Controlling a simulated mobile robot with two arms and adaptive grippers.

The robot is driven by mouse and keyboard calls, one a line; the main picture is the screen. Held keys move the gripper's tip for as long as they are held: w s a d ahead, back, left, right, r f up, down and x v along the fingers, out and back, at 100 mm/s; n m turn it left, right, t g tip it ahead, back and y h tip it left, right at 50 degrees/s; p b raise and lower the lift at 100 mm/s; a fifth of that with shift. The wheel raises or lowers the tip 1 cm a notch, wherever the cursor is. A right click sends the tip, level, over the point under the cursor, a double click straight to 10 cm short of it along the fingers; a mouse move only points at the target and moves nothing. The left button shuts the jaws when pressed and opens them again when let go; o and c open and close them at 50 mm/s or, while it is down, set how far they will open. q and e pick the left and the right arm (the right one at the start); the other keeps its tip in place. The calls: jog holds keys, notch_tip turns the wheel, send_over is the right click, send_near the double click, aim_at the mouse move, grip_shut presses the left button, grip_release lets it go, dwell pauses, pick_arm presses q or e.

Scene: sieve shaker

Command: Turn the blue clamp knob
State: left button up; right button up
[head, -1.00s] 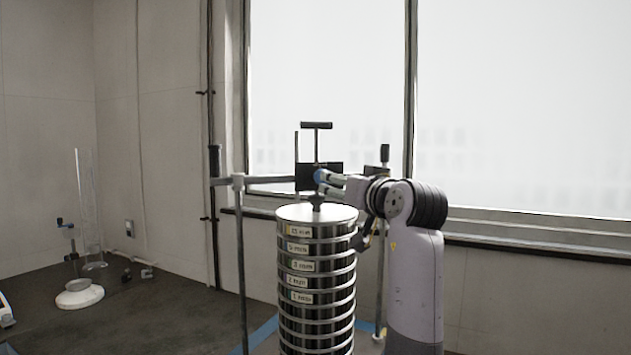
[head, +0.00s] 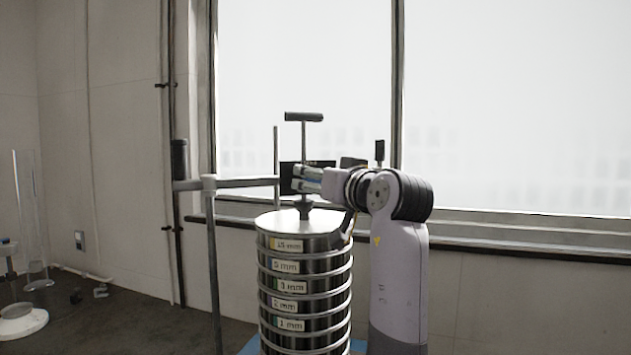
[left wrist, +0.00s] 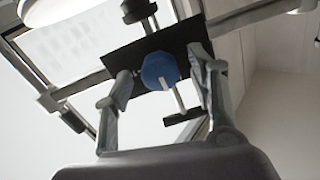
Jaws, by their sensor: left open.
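The blue clamp knob (left wrist: 160,70) sits on a black clamp plate (left wrist: 180,42) in the left wrist view. My left gripper (left wrist: 164,84) is open, with one finger on each side of the knob and a small gap visible on both sides. In the head view, my left gripper (head: 298,180) reaches the black clamp plate (head: 287,172) from the right. I cannot clearly pick out the knob there, because the fingers cover that spot. The clamp stands above the sieve stack (head: 305,265). My right gripper is not in view.
A vertical rod (head: 210,265) and a crossbar (head: 245,183) stand left of the stack. A black T-handle (head: 303,117) rises above the clamp. A glass cylinder (head: 30,225) stands at the far left. A window (head: 500,110) lies behind.

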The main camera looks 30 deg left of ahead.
pick_arm(q)
jog(key=shift+d, duration=0.1)
jog(key=shift+c, duration=0.3)
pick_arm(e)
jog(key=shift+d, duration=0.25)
pick_arm(q)
jog(key=shift+c, duration=0.7)
jog(key=c, duration=0.9)
jog(key=shift+c, duration=0.2)
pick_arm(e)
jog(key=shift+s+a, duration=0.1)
